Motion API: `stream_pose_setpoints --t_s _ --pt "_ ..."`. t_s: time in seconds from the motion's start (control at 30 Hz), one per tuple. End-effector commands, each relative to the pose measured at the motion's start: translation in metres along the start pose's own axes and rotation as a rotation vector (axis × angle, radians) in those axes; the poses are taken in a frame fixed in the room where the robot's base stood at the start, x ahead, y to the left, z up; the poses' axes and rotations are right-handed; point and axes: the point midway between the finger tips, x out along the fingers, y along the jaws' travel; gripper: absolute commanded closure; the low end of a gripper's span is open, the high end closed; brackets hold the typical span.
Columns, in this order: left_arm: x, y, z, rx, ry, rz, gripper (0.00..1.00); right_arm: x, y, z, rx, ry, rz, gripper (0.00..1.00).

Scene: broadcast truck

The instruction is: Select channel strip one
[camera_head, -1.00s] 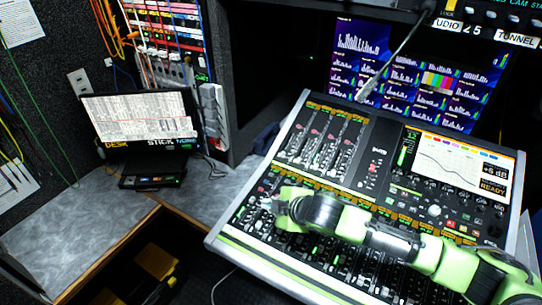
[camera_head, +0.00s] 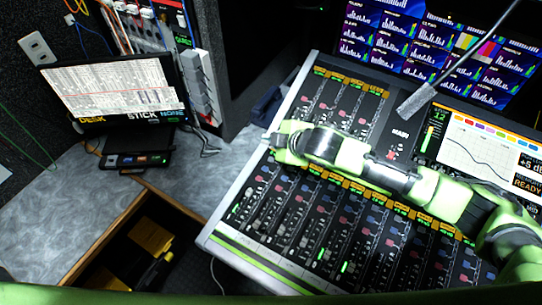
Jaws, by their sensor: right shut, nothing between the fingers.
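The mixing desk (camera_head: 225,225) is a tilted console with a pale frame. It has a short upper bank of channel strips (camera_head: 338,108) and a longer lower bank (camera_head: 325,215), with small lit buttons, knobs and orange labels. My right gripper (camera_head: 274,144) is shut and empty over the desk's left side, near the gap between the banks. Its green and grey arm crosses the desk from the right and hides part of both banks. I cannot tell whether the fingers touch the desk. Strip numbers are too small to read. The left gripper is out of view.
The desk's display (camera_head: 475,150) shows a curve and "READY". A grey gooseneck microphone (camera_head: 416,101) hangs over the upper desk. Monitors (camera_head: 440,50) stand behind. At left, a small screen (camera_head: 115,90) reads "DESK STICK NONE" above a grey counter (camera_head: 65,215).

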Motion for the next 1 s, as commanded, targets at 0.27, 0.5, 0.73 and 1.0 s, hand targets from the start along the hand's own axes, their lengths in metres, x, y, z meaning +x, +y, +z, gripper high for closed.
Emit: stream_pose_setpoints --t_s 0.27,0.5,0.73,1.0 --pt "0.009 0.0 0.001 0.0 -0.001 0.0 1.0 0.006 -0.004 0.004 0.0 -0.001 0.0 1.0" --pt "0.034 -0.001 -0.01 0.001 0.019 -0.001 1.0 0.023 -0.018 0.017 -0.001 -0.001 0.0 1.0" --pt "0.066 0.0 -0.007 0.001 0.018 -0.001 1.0 0.045 -0.034 0.033 -0.001 0.0 0.0 1.0" --pt "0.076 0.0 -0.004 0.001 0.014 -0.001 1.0 0.06 -0.044 0.044 0.001 0.0 0.0 1.0"
